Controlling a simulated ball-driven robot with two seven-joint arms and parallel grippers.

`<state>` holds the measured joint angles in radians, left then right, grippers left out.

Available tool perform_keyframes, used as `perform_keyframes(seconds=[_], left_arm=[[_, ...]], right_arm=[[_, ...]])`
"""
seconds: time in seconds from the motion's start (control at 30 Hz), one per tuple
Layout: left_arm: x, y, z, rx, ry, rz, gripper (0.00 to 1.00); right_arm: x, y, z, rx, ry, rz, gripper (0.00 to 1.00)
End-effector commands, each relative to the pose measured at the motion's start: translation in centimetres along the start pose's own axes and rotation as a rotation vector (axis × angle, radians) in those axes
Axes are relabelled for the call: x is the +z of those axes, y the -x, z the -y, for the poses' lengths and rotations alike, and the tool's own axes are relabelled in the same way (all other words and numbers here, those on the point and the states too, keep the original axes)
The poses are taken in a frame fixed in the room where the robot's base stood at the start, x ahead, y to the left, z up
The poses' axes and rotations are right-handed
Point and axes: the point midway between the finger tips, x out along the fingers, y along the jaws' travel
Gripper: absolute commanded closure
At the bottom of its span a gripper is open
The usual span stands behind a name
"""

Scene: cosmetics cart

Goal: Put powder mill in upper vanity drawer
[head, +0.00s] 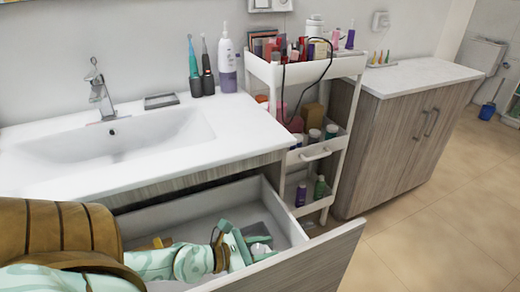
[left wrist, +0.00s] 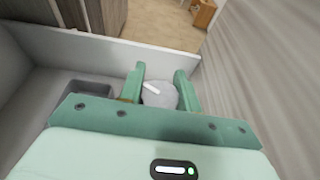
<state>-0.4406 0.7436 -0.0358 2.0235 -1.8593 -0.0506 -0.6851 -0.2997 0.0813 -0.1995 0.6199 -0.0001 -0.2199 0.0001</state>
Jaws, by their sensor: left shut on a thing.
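My left gripper (head: 252,247) reaches down into the open upper vanity drawer (head: 180,222). In the left wrist view, its two green fingers (left wrist: 160,84) are shut on a round, pale grey powder mill (left wrist: 157,99) with a white bar across its top. The gripper hides much of the powder mill in the head view. I cannot tell whether the powder mill touches the drawer floor. The drawer also shows in the left wrist view (left wrist: 35,100), with its walls around the gripper. My right gripper is in neither view.
A small grey tray (left wrist: 90,88) lies in the drawer beside the gripper. The white sink counter (head: 245,130) overhangs the drawer's back. A white cart (head: 320,70) full of cosmetics stands right behind it. A wooden cabinet (head: 405,140) stands farther right. Open floor lies at right.

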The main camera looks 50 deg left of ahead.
Motion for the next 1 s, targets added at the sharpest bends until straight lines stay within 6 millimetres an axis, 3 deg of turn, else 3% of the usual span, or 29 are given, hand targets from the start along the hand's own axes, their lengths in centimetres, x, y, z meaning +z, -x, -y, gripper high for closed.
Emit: perform_keyframes(seconds=[0.03, 0.17, 0.4, 0.83, 0.87, 0.9, 1.0], left_arm=[[-2.0, -0.6, 0.0, -0.001, 0.000, -0.009, 1.00], [-2.9, -0.9, -0.1, 0.002, 0.000, -0.001, 1.00], [-6.1, -1.9, 0.0, 0.001, 0.000, 0.000, 1.00], [-6.5, -2.0, 0.0, 0.001, 0.000, 0.004, 1.00], [-6.4, -2.0, 0.0, 0.001, 0.000, 0.003, 0.59], [-6.3, -1.9, 0.0, 0.001, 0.000, 0.004, 0.47], [-6.3, -1.9, 0.0, 0.001, 0.000, 0.003, 0.45]], right_arm=[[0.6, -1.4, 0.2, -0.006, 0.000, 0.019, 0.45], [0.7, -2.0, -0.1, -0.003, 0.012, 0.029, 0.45], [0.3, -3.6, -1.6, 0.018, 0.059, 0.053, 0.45], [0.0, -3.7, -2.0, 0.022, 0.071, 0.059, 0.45], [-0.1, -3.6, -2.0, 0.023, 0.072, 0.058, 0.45], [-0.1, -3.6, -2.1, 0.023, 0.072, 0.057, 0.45], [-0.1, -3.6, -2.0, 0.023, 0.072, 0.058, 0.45]])
